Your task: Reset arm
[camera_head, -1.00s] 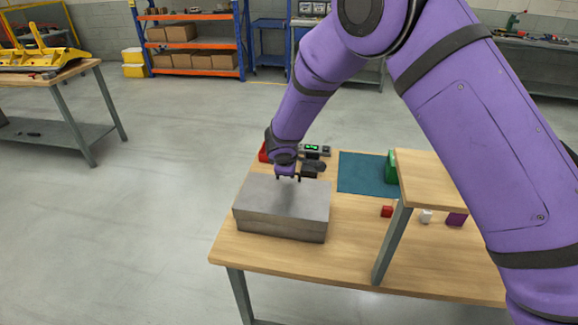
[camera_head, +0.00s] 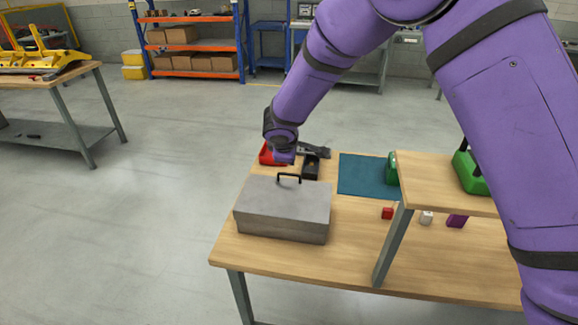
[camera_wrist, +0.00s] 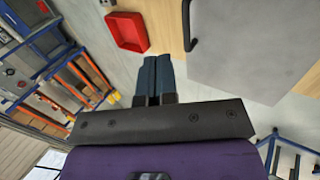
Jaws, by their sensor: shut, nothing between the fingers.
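My gripper (camera_wrist: 153,75) is shut and empty, with its two dark fingers together in the wrist view. In the head view my purple arm reaches over the workbench and its wrist is just behind the grey metal toolbox (camera_head: 284,208). The fingers are hard to make out there. The toolbox lid is closed and its black handle (camera_head: 289,176) stands upright, clear of my gripper. In the wrist view the toolbox (camera_wrist: 260,45) lies to the right of the fingers and its handle (camera_wrist: 188,28) is beside them, apart.
A red tray (camera_head: 268,157) and a black tool sit behind the toolbox. A teal mat (camera_head: 365,175), small red (camera_head: 387,213), white (camera_head: 427,217) and purple (camera_head: 457,221) blocks and a raised wooden shelf (camera_head: 430,180) are to the right. The floor at left is clear.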

